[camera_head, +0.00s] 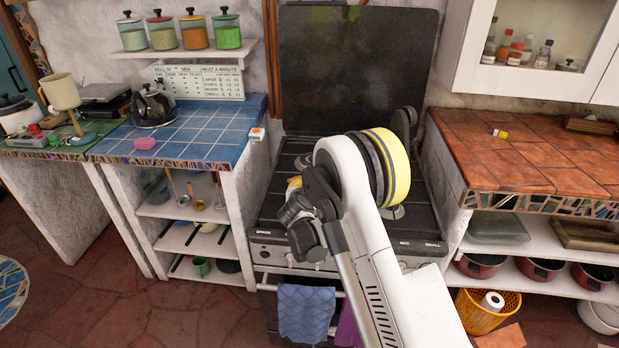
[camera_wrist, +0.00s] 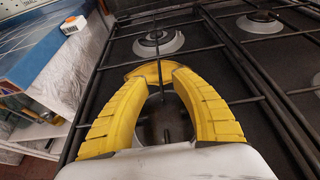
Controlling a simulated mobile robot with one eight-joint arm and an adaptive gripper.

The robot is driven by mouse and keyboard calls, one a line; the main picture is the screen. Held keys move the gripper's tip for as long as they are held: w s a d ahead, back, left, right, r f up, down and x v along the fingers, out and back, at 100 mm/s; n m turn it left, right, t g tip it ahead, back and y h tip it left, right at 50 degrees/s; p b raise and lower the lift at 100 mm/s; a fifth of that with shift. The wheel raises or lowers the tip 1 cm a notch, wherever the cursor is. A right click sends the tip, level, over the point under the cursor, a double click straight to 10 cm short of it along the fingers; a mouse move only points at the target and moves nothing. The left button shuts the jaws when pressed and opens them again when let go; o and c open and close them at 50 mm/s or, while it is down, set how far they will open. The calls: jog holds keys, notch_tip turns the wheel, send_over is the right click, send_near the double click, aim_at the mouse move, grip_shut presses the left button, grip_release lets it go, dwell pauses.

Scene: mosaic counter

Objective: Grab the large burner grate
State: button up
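The stove (camera_head: 265,208) has black grates over its dark top, largely hidden behind my arm in the head view. In the wrist view, a black rod grate (camera_wrist: 205,48) spans the left part of the stovetop, over a round burner (camera_wrist: 158,42). I cannot tell by size whether it is the large one. Contact is unclear.
A blue tiled counter (camera_head: 200,135) adjoins the stove on the left, with a kettle (camera_head: 152,105) and a pink sponge (camera_head: 145,143). An orange tiled counter (camera_head: 520,160) lies to the right. A blue towel (camera_head: 305,312) hangs in front. The raised stove lid (camera_head: 350,65) stands behind.

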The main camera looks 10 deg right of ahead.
jog(key=b+x, duration=0.1)
jog(key=x, duration=0.3)
jog(key=shift+b, duration=0.4)
jog(key=shift+w+d, duration=0.1)
jog(key=shift+w, duration=0.3)
grip_shut()
